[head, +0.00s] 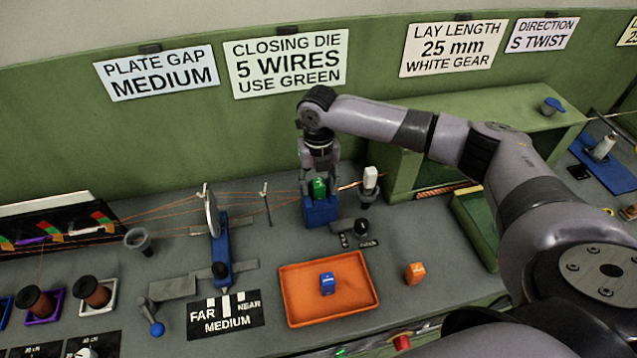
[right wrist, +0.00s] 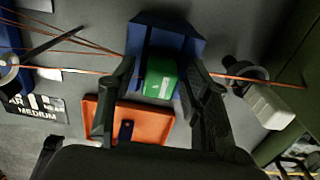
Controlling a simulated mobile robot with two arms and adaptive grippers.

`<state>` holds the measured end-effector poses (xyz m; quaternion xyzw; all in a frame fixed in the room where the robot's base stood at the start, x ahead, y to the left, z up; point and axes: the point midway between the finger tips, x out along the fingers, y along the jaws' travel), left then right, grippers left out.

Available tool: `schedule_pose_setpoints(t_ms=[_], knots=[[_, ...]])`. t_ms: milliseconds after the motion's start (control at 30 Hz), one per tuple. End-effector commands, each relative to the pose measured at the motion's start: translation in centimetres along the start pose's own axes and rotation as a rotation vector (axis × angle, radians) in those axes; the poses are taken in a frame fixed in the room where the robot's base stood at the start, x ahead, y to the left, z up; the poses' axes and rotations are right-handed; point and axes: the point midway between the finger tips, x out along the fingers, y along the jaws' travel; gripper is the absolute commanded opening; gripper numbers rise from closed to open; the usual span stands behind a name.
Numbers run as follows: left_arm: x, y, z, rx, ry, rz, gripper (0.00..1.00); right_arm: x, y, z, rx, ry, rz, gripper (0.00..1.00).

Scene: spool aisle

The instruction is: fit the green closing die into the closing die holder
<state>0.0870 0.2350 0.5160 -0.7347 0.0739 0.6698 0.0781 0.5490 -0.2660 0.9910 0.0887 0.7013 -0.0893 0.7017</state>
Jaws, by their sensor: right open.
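The green closing die (head: 318,188) stands at the blue closing die holder (head: 321,213) in the head view. In the right wrist view the green die (right wrist: 160,80) lies between the holder's blue walls (right wrist: 190,38); I cannot tell whether it is fully seated. My right gripper (head: 319,176) points down over the holder. Its fingers (right wrist: 159,72) are open, one on each side of the green die, with visible gaps. My left gripper is not in view.
An orange tray (head: 290,308) holding a blue die (head: 327,284) lies in front of the holder. An orange die (head: 415,273) stands right of the tray. Copper wires (head: 255,202) run from the left to the holder. A white-topped post (head: 370,180) stands close on its right.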

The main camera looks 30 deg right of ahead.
Motion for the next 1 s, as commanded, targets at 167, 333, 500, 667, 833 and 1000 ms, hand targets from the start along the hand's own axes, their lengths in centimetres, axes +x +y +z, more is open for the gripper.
schedule_pose_setpoints(t_ms=[167,333,500,667,833,1000], knots=[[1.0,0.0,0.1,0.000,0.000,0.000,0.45,-2.2,0.1,0.1,0.000,-0.004,0.003,0.45],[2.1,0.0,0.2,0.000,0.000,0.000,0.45,-6.0,0.0,0.2,0.000,-0.005,0.003,0.45],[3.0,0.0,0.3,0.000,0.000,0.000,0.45,-9.3,0.0,0.1,0.001,-0.004,0.002,0.45],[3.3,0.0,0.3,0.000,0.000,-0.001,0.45,-11.3,0.0,0.1,0.001,-0.001,0.001,0.45],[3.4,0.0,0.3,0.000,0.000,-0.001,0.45,-12.1,0.0,0.0,0.001,0.000,0.000,0.45],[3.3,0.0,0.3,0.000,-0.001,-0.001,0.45,-12.1,0.0,0.0,0.001,0.000,0.000,0.45]])
